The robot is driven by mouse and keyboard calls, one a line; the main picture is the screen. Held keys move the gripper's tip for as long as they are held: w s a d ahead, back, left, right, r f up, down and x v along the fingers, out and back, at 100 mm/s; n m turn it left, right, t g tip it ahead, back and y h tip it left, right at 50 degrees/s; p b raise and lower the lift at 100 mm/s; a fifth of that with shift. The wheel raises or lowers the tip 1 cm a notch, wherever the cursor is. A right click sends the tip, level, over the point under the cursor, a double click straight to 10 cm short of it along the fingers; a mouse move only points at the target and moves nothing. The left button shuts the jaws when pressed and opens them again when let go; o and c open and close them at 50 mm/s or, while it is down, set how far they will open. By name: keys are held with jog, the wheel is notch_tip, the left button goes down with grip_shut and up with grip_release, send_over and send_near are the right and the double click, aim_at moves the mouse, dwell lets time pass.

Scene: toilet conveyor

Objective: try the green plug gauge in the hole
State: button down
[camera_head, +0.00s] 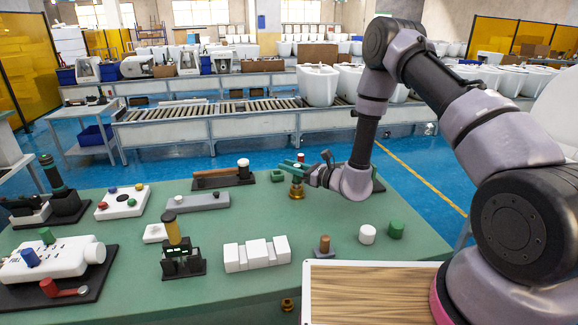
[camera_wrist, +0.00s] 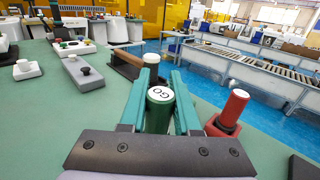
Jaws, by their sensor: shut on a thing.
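My gripper (camera_wrist: 160,98) is shut on the green plug gauge (camera_wrist: 159,118), whose white top reads "GO" in the wrist view. In the head view my gripper (camera_head: 298,166) is over the back of the green table, and a brass-coloured piece (camera_head: 297,189) shows directly below the fingers. I cannot tell whether that piece touches the table. A red gauge (camera_wrist: 231,110) stands upright to the right of the green one in the wrist view, apart from it. The hole cannot be made out in either view.
A dark base with a brown bar and white-topped post (camera_head: 243,166) lies left of my gripper. A white stepped block (camera_head: 257,254), a grey bar (camera_head: 198,202) and white fixture (camera_head: 60,261) occupy the table (camera_head: 330,222). A wood-topped tray (camera_head: 370,292) is at front right.

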jog(key=shift+f, duration=0.7)
dwell(0.6)
jog(key=shift+r, duration=0.1)
dwell(0.8)
jog(key=shift+r, duration=2.25)
